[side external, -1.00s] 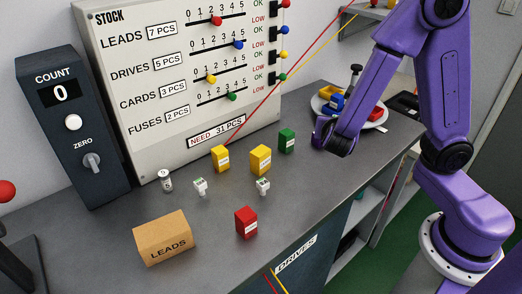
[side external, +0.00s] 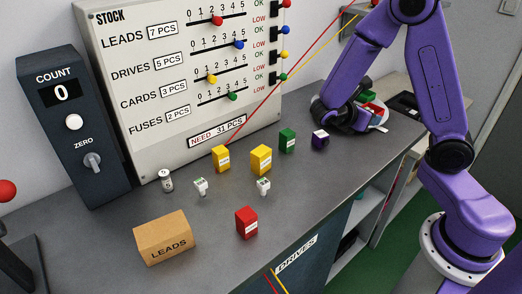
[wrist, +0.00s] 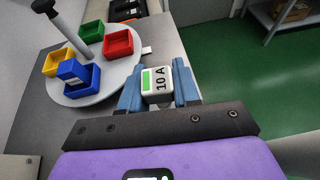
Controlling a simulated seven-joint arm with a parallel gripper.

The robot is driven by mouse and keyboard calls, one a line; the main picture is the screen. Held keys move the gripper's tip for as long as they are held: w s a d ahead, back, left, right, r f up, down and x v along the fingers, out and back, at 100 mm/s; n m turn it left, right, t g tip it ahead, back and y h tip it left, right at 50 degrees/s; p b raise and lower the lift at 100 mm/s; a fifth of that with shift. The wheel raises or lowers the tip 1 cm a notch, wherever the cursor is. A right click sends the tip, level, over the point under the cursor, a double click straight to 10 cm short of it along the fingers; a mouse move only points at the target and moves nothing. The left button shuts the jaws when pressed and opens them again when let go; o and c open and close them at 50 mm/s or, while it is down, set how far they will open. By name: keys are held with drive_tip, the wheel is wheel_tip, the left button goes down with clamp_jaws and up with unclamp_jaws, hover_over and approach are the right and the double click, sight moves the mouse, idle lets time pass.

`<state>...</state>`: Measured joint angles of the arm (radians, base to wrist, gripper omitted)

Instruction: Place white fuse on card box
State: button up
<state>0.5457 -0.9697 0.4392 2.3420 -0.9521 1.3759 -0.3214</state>
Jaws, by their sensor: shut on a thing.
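My gripper (wrist: 158,92) is shut on a white fuse (wrist: 158,78) with a green stripe and the mark "10 A". It holds the fuse beside the round carousel, over the bench edge in the wrist view. In the side view the fuse is hidden behind my arm. The brown card box (side external: 163,239), marked "LEADS", stands at the front left of the bench, far from my gripper.
Yellow boxes (side external: 221,158) (side external: 261,159), a green box (side external: 287,140), a dark purple box (side external: 320,140) and a red box (side external: 246,223) stand on the bench. A white cylinder (side external: 166,180) is near the count panel (side external: 75,130). The carousel (wrist: 110,75) carries coloured bins. Bench space around the card box is clear.

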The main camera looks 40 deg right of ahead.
drive_tip(key=s+a+f+m+g+y, duration=0.1)
drive_tip(key=s+a+m+g+y, duration=0.1)
drive_tip(key=s+m+g+y, duration=0.5)
drive_tip(key=s+a+r+m+g+y, duration=0.1)
drive_tip(key=a+r+m+g+y, duration=0.1)
drive_tip(key=a+m+y, duration=1.5)
drive_tip(key=w+a+r+m+t+y, duration=0.35)
drive_tip(key=w+r+m+t, duration=0.25)
drive_tip(key=w+m+t, duration=0.45)
hover_over(258, 152)
drive_tip(key=shift+h, duration=0.25)
drive_tip(key=f, duration=0.8)
drive_tip(key=shift+s+f, duration=0.2)
drive_tip(key=shift+f, duration=0.2)
drive_tip(key=shift+w+f, duration=0.15)
drive_tip(key=shift+f, duration=0.1)
drive_tip(key=shift+w+f, duration=0.1)
drive_tip(key=shift+f, duration=1.5)
drive_tip(key=shift+f, duration=0.1)
